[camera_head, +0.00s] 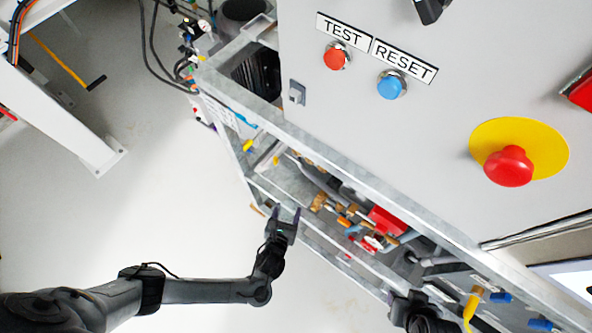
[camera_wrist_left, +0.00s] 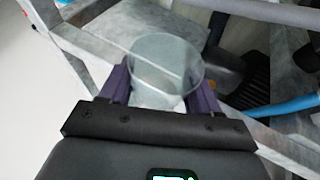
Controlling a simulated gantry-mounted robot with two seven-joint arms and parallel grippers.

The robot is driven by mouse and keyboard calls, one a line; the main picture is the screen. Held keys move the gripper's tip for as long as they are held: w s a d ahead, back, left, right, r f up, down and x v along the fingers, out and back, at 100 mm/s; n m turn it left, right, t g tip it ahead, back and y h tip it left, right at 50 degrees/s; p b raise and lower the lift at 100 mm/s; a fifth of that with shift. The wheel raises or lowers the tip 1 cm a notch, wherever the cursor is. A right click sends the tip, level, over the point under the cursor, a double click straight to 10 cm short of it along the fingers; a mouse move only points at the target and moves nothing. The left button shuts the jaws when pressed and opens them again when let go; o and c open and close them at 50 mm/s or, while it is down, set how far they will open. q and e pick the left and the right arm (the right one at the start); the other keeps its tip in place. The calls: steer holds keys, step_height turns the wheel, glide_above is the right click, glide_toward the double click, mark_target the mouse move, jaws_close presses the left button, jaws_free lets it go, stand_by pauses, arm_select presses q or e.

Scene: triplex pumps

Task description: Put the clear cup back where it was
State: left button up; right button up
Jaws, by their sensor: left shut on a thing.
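The clear cup (camera_wrist_left: 166,68) shows in the left wrist view as a see-through round shape between the two purple fingers of my left gripper (camera_wrist_left: 160,92). The left gripper is shut on it. The grey metal frame shows through the cup. In the head view my left gripper (camera_head: 286,214) is at the lower rail of the pump frame (camera_head: 325,245), and the cup cannot be made out there. My right gripper (camera_head: 415,310) is a dark shape at the bottom edge of the head view, and its fingers cannot be made out.
Brass fittings (camera_head: 318,202) and a red part (camera_head: 388,221) sit inside the frame. A grey panel (camera_head: 420,140) with a red TEST button (camera_head: 336,57), a blue RESET button (camera_head: 391,85) and a red stop knob (camera_head: 508,166) stands above.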

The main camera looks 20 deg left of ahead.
arm_select(q)
steer(key=b, duration=0.5)
glide_above(299, 177)
steer(key=s, duration=0.1)
steer(key=shift+d, duration=0.1)
steer(key=shift+w, duration=0.5)
step_height(299, 177, down, 4)
steer(key=b, duration=0.2)
steer(key=shift+r+b, duration=0.2)
steer(key=shift+b, duration=0.15)
steer(key=shift+r, duration=0.1)
steer(key=shift+f, duration=0.2)
steer(key=o, duration=1.1)
